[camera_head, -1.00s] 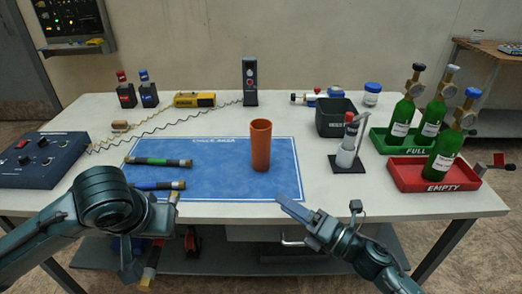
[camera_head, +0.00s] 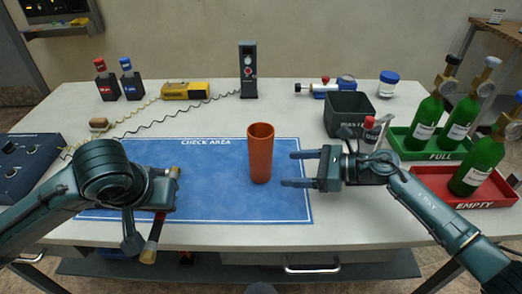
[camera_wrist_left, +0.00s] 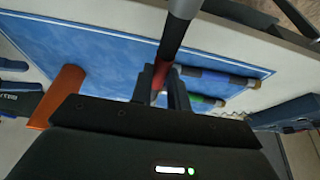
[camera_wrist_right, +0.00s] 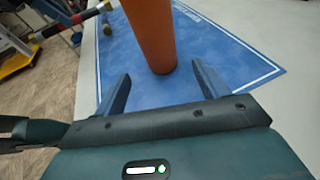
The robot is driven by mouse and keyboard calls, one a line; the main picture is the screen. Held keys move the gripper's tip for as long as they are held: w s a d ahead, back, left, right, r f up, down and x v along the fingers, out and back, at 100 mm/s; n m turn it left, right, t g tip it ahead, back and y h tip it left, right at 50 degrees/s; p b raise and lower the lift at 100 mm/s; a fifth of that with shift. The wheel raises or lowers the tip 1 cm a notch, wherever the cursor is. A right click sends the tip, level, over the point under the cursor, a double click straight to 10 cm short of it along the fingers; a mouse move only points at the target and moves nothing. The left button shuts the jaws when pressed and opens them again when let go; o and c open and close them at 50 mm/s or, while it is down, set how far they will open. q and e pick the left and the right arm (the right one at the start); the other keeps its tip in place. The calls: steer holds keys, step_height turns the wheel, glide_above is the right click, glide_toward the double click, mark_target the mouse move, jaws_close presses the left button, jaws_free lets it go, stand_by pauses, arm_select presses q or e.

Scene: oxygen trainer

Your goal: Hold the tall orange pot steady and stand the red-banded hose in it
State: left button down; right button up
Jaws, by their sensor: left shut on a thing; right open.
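The tall orange pot (camera_head: 260,153) stands upright on the blue check-area mat (camera_head: 225,205); it also shows in the left wrist view (camera_wrist_left: 60,98) and the right wrist view (camera_wrist_right: 152,35). My right gripper (camera_head: 292,169) is open just right of the pot. Its fingers point at the pot, which appears ahead of the open jaws (camera_wrist_right: 161,76) and not between them. My left gripper (camera_wrist_left: 164,80) is shut on the red-banded hose (camera_wrist_left: 176,34), left of the pot. The hose's lower part (camera_head: 153,238) hangs tilted near the mat's front edge. My left arm hides the rest from the head.
Two other hoses, one blue-banded (camera_wrist_left: 225,78) and one green-banded (camera_wrist_left: 203,98), lie on the mat. A dark bin (camera_head: 349,115), a green tray (camera_head: 408,145) and a red tray (camera_head: 435,190) with bottles stand right. The mat between hose and pot is clear.

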mark_target(266, 168)
arm_select(q)
step_height(266, 168, down, 2)
steer(key=shift+b, duration=1)
arm_select(e)
steer(key=x, duration=0.7)
steer(key=shift+f, duration=0.15)
arm_select(q)
steer(key=shift+f, duration=0.2)
arm_select(e)
steer(key=shift+w+a, duration=0.25)
steer(key=shift+a, duration=0.35)
steer(key=c, duration=0.8)
